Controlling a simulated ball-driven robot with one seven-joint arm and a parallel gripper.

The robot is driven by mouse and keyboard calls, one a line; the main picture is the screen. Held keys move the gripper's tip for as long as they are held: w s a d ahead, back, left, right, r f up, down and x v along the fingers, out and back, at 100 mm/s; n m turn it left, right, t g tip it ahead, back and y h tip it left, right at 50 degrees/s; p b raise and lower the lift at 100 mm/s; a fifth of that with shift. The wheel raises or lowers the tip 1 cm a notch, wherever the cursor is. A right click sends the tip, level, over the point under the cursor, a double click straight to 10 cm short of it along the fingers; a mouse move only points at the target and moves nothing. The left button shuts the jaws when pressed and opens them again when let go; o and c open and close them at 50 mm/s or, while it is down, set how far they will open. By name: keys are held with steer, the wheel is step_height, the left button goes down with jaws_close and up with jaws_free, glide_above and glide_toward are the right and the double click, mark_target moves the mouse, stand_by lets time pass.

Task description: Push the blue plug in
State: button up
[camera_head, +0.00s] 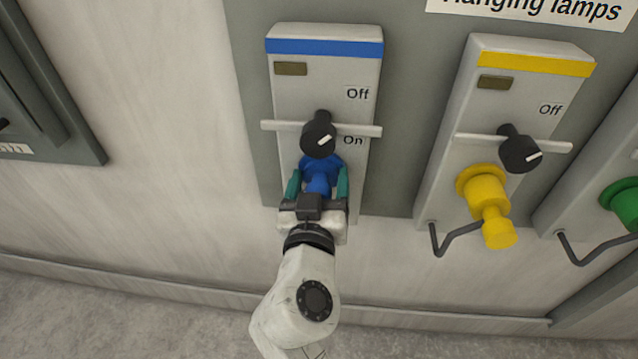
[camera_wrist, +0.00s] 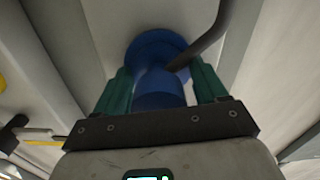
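The blue plug (camera_head: 319,184) sticks out at the lower end of the blue-striped switch box, against its round blue socket (camera_head: 321,165). In the wrist view the plug (camera_wrist: 158,92) lies between the green fingers, in front of the socket flange (camera_wrist: 155,48). My gripper (camera_head: 318,183) is around the plug, one finger on each side; it also shows in the wrist view (camera_wrist: 162,88). The fingers stand wide apart and look slightly clear of the plug's sides. How deep the plug sits is hard to tell.
A black knob (camera_head: 318,136) and a light crossbar (camera_head: 268,126) sit just above the plug. A grey bent rod (camera_wrist: 205,42) passes close to the right finger. To the right are a yellow plug (camera_head: 488,205) and a green plug (camera_head: 625,204).

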steer(key=shift+s, duration=0.15)
steer(key=s+b, duration=0.1)
steer(key=s, duration=0.9)
steer(key=shift+s+a+b, duration=0.15)
steer(key=shift+s+b, duration=0.15)
steer(key=s+d+f+m+g+h+p, duration=0.15)
steer(key=d+f+g, duration=0.25)
steer(key=d+f, duration=0.55)
steer(key=s+d+f+m+g+h+p, duration=0.15)
steer(key=d+f+g, duration=0.4)
steer(key=d, duration=0.75)
steer(key=s+d+f+g+y, duration=0.1)
steer(key=s+d+f+g, duration=0.1)
steer(key=s, duration=0.4)
steer(key=s+d+f+g+y, duration=0.1)
steer(key=s+d+f+g, duration=0.2)
steer(key=s, duration=0.3)
steer(key=s+d+f+n+g+y, duration=0.1)
steer(key=s+d+f+g, duration=0.1)
steer(key=s+f, duration=0.3)
steer(key=shift+s+d+p, duration=0.45)
steer(key=shift+s+d, duration=0.2)
steer(key=shift+s, duration=0.3)
steer(key=shift+o, duration=0.3)
steer(key=shift+g, duration=0.25)
